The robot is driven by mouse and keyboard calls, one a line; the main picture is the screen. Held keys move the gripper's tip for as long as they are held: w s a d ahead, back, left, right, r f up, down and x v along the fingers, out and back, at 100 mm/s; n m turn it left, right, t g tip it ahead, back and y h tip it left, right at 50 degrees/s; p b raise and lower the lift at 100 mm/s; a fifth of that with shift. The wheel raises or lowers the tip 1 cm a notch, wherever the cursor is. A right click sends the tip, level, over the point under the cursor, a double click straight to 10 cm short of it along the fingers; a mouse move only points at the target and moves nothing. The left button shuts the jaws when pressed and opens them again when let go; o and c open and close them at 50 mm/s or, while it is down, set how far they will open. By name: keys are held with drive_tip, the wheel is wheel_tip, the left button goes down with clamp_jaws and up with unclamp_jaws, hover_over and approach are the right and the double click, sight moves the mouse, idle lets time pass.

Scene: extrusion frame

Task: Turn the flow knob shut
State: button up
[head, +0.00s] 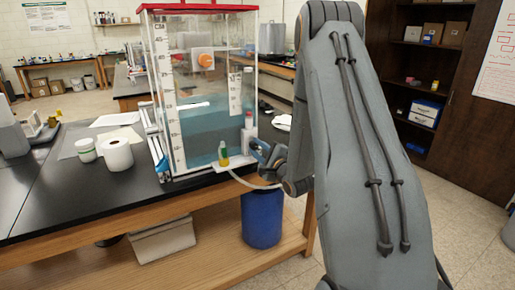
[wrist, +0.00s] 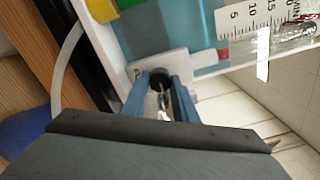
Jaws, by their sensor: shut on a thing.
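The flow knob (wrist: 160,76) is a small dark round knob at the foot of the clear scaled flow tube (wrist: 258,40). In the wrist view, my gripper (wrist: 160,86) has its two blue fingers on either side of the knob, shut on it. In the head view, my gripper (head: 259,149) is at the right front corner of the clear water tank (head: 190,110), and the knob is hidden there behind the fingers and arm.
A yellow-green bottle (head: 223,154) stands close left of my gripper. A pale hose (head: 245,180) runs below towards a blue bin (head: 262,218) under the bench.

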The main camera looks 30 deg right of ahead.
idle(0.4)
drive_tip(key=o, duration=1.1)
drive_tip(key=shift+c, duration=0.2)
drive_tip(key=s+b, duration=0.2)
drive_tip(key=s, duration=0.6)
drive_tip(key=shift+d, duration=0.15)
drive_tip(key=shift+w, duration=0.1)
